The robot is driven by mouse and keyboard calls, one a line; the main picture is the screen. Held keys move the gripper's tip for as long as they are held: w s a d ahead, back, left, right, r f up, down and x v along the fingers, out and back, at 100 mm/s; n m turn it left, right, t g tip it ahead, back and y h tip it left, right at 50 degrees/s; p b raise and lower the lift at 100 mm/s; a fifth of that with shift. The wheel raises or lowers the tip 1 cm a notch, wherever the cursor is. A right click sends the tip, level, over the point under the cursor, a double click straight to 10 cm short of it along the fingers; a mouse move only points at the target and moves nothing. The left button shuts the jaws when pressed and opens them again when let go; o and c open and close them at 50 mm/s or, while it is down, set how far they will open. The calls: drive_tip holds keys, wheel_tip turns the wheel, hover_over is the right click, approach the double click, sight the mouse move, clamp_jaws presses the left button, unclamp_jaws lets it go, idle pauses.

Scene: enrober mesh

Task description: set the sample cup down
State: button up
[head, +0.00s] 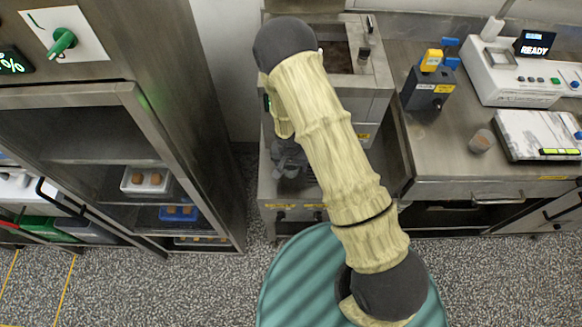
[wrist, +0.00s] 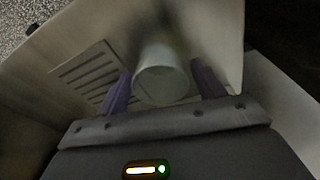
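In the wrist view, a pale round cup (wrist: 161,82), which I take to be the sample cup, sits between the two purple fingers of my gripper (wrist: 162,88). The fingers flank it closely on both sides and appear shut on it. A slotted metal surface (wrist: 88,75) lies beyond the cup; I cannot tell whether the cup touches it. In the head view my arm crosses the middle and hides the cup; I cannot make out my gripper there.
In the head view, a steel machine (head: 378,75) stands behind my arm. The right counter (head: 440,155) holds a small round container (head: 481,141), a white scale-like device (head: 538,135), a blue-and-yellow-topped box (head: 428,90) and an instrument reading READY (head: 515,75). An open shelf cabinet (head: 105,150) stands left.

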drive_tip(key=c, duration=0.8)
drive_tip(key=shift+a+r, duration=0.1)
drive_tip(key=shift+r, duration=0.2)
wheel_tip(320, 180, up, 9)
drive_tip(key=shift+r+b, duration=0.2)
drive_tip(key=shift+b, duration=0.1)
